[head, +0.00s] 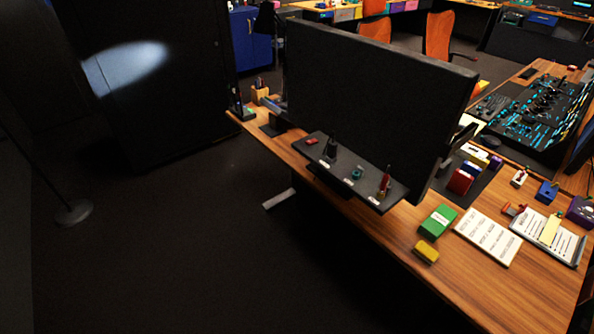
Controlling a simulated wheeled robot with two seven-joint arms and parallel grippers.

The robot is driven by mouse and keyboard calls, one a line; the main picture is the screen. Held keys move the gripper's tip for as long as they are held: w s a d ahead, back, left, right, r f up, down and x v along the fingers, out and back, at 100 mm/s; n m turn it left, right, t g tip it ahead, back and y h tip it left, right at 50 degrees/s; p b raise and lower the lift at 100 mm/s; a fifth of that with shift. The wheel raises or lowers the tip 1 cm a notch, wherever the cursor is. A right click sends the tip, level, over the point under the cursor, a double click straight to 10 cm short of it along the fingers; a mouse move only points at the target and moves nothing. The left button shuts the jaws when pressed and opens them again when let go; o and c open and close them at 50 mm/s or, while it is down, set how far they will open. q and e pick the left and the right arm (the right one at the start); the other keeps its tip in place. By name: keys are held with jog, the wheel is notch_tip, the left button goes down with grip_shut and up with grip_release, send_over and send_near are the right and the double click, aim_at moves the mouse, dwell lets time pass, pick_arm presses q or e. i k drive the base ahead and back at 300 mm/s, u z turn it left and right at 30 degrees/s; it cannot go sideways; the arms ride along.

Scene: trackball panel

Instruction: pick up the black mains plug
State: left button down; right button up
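A small black upright object (331,149) stands on a dark narrow shelf (344,180) in front of the large black monitor; it may be the black mains plug, but it is too small and dark to be sure. A red item (312,141), a small teal item (356,174) and a red upright item (385,184) sit on the same shelf, with small white labels near them. Neither of my grippers is in view.
The monitor (370,90) rises just behind the shelf. The wooden desk (480,290) holds a green box (437,221), a yellow block (427,252), and papers (488,237). A lamp base (74,212) stands at left. The dark floor (220,240) before the desk is open.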

aim_at(332, 146)
jog(key=u, duration=0.35)
jog(key=k, duration=0.8)
jog(key=u, duration=1)
jog(key=i, duration=2.05)
jog(key=z, duration=1.3)
jog(key=i, duration=0.7)
jog(key=z, duration=0.65)
